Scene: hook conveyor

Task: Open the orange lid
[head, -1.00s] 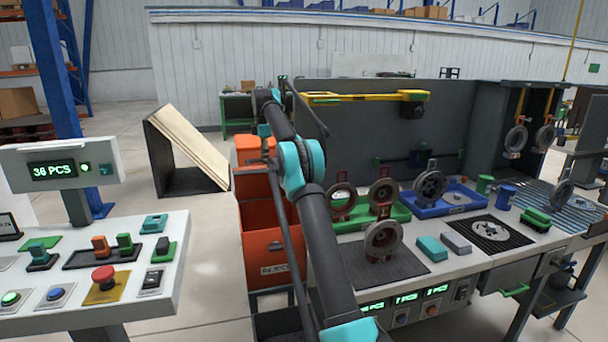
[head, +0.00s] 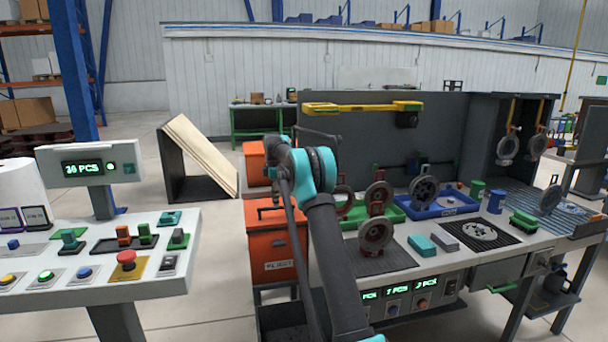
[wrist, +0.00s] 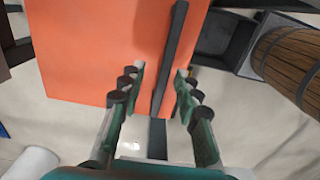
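The orange lid (head: 257,203) lies on top of the orange reject bin (head: 279,246), left of the workbench, and looks shut. In the wrist view a flat orange panel (wrist: 85,50), which appears to be this lid, fills the upper left, with a dark bar handle (wrist: 171,55) along it. My gripper (wrist: 160,76) is open, its fingers on either side of the bar's line. I cannot tell how far above the bar the fingertips are, and I see no contact. In the head view my arm hides part of the bin, and the gripper is not clear.
The workbench (head: 440,268) with rings, trays and blocks stands right of the bin. A control console (head: 100,275) stands on the left. A second orange box (head: 255,158) is behind the bin. A brown barrel-like object (wrist: 290,58) is at the wrist view's right.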

